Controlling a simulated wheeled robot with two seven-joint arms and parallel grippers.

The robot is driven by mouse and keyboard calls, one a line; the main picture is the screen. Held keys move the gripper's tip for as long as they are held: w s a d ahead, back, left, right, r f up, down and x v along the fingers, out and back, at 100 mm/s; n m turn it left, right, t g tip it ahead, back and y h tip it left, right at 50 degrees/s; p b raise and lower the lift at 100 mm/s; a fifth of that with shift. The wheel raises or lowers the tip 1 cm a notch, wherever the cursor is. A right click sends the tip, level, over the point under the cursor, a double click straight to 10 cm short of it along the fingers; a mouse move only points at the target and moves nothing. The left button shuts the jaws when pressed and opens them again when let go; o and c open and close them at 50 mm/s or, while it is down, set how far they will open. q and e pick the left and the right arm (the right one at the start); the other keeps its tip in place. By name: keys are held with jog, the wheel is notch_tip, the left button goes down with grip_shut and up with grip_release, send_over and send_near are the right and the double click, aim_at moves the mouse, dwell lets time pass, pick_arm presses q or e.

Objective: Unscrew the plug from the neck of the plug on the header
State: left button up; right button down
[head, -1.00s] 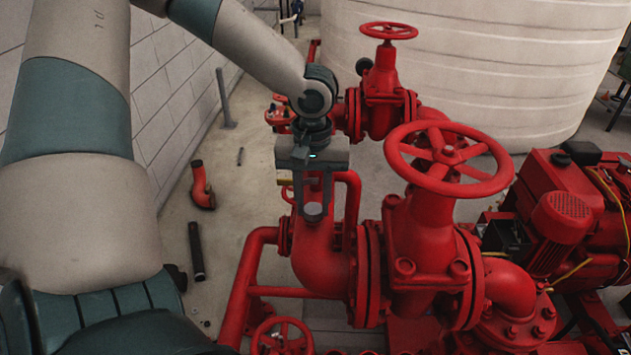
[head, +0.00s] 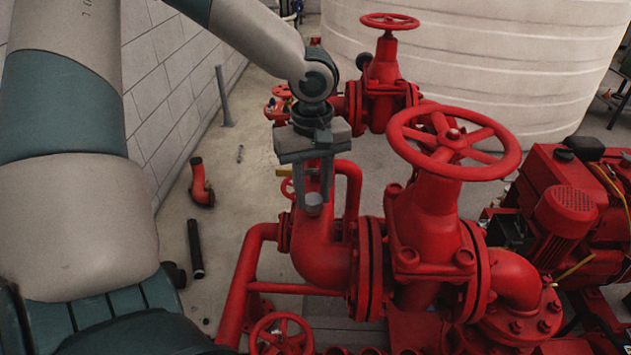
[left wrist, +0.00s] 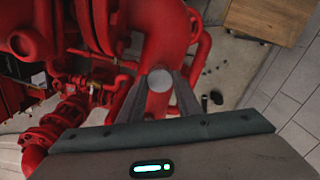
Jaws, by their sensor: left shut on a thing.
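The plug (head: 314,203) shows as a grey round end at the top of the red header elbow (head: 318,255) in the head view. In the left wrist view the plug (left wrist: 160,80) is a pale grey disc between the fingers, with red pipe behind it. My left gripper (head: 313,197) points down over the elbow and is shut on the plug. Its two grey fingers flank the disc in the left wrist view (left wrist: 160,92). The neck under the plug is mostly hidden, so I cannot tell how far the plug sits in it. My right gripper is not in view.
A large red handwheel valve (head: 455,140) stands just right of the gripper, and a smaller one (head: 390,22) stands behind. A red engine (head: 565,215) is at the right. A black pipe (head: 196,250) and red elbow (head: 201,185) lie on the floor at left.

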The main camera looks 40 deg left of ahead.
pick_arm(q)
jog(key=shift+f+n+b, duration=0.15)
jog(key=shift+n+b, duration=0.25)
jog(key=shift+n, duration=0.2)
jog(key=shift+n+b, duration=0.65)
jog(key=shift+n, duration=1.05)
jog(key=shift+n+b, duration=1)
jog(key=shift+n, duration=0.2)
jog(key=shift+n+b, duration=0.35)
jog(key=shift+n, duration=0.55)
jog(key=shift+r, duration=0.2)
jog(key=shift+n, duration=0.3)
